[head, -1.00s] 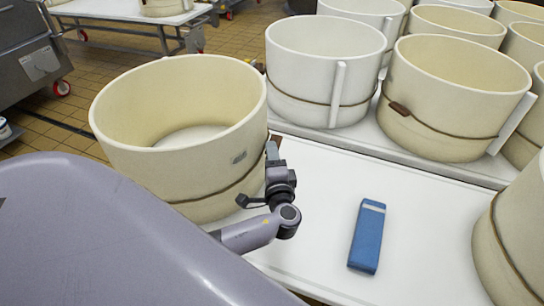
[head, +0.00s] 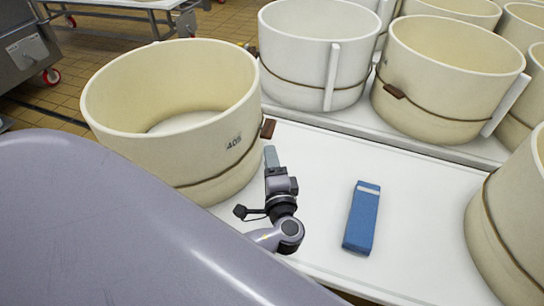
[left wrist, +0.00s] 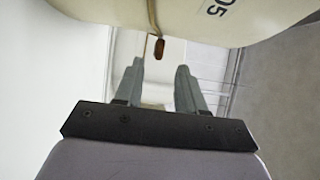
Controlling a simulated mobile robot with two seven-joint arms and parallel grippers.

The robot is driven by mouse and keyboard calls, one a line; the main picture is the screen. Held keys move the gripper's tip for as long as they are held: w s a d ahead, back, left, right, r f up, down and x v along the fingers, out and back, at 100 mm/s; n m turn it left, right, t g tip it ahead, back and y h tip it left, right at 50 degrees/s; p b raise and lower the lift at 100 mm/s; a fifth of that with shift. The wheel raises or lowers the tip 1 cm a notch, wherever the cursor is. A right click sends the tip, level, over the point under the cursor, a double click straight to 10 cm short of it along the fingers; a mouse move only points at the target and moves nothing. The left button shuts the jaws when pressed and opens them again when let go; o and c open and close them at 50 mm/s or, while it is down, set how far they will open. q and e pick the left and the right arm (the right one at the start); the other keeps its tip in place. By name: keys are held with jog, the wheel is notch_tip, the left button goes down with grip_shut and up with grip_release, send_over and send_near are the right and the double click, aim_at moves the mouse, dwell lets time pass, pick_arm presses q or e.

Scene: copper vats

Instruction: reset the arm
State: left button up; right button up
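My left gripper (head: 271,158) is low over the white table (head: 310,165), just right of the cream mould marked 405 (head: 175,115). In the left wrist view its two fingers (left wrist: 160,78) stand apart with nothing between them. That mould's wall (left wrist: 185,18) fills the top of the left wrist view. A blue box-like object (head: 361,218) with a pale band lies on the table to the right of my left gripper, apart from it. My right gripper is not seen.
A cream mould (head: 515,225) stands at the right edge. More moulds, such as a whiter one (head: 313,60) and a cream one (head: 445,85), stand in rows behind. The table around the blue object is clear. A metal machine (head: 25,50) stands at far left.

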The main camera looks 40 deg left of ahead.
pick_arm(q)
jog(key=s+f+n+g+h, duration=0.1)
jog(key=s+f+g, duration=0.1)
jog(key=s, duration=0.2)
jog(key=s+f+n+g+h, duration=0.2)
jog(key=s, duration=0.1)
jog(key=s+f+n+g+h, duration=0.2)
jog(key=s+g, duration=0.1)
jog(key=s, duration=0.1)
jog(key=shift+s+a+f, duration=0.1)
jog(key=shift+s+a, duration=0.25)
jog(key=shift+a, duration=0.05)
jog(key=s+d+r+n+g+h, duration=0.1)
jog(key=s+d+r+h, duration=0.1)
jog(key=s+d+h, duration=0.3)
jog(key=s+d+r+n+g+h, duration=0.1)
jog(key=s+r+h, duration=0.15)
jog(key=s, duration=0.45)
jog(key=w+d+f+t+h, duration=0.35)
jog(key=w+f+t, duration=0.25)
jog(key=w+f, duration=0.2)
notch_tip(320, 180, up, 12)
jog(key=s+y+p, duration=0.1)
jog(key=p, duration=1.2)
jog(key=shift+a+f+p, duration=0.15)
jog(key=shift+a+p, duration=0.05)
jog(key=shift+p, duration=0.15)
